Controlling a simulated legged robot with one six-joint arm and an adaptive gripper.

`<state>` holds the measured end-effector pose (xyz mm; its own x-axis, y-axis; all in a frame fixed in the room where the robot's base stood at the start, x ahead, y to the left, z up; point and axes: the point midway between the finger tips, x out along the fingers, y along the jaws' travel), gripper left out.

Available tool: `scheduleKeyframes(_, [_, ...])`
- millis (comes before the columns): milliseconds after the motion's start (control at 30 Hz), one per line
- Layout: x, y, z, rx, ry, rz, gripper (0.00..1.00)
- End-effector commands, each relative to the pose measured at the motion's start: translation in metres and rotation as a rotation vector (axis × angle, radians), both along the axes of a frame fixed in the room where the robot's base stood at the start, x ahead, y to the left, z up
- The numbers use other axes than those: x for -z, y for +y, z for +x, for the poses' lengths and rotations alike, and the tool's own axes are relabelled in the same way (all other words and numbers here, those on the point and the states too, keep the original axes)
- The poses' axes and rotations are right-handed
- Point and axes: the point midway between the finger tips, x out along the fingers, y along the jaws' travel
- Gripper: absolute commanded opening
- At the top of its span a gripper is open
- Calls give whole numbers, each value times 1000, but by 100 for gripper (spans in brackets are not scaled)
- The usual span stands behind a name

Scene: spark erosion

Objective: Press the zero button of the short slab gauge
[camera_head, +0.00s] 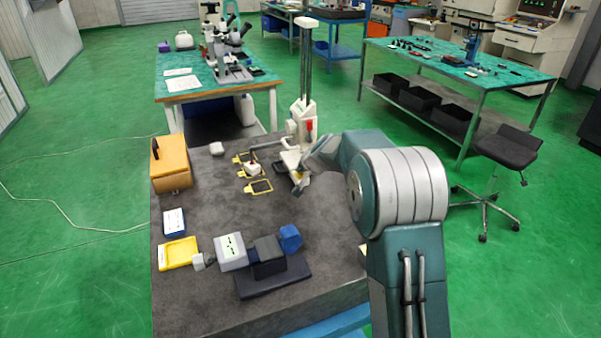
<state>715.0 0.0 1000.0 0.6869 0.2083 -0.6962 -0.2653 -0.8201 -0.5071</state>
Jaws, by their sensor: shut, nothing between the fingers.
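A dark granite slab (230,210) stands in front of me. A white gauge with a tall twin-rod column (305,62) and a red part on its body (309,125) stands at the slab's far right. I cannot tell a separate short gauge or its zero button from here; small white parts beside the column are partly hidden by my arm. My gripper (300,188) hangs low over the slab's far right, just in front of the gauge's base. It is shut and empty. Whether it touches anything is unclear.
Yellow-framed pieces (258,187) lie left of my gripper. A wooden box (170,164) stands at the slab's left edge. The slab's middle is clear. A stool (502,160) stands right.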

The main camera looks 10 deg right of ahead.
Motion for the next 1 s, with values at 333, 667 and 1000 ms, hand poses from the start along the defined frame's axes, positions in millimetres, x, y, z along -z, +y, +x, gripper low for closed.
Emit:
scheduleKeyframes(333, [1,0,-1,-1,3,0,0])
scheduleKeyframes(667, [-7,0,-1,-1,3,0,0])
scheduleKeyframes(1000, [-24,0,0,-1,-2,-1,0])
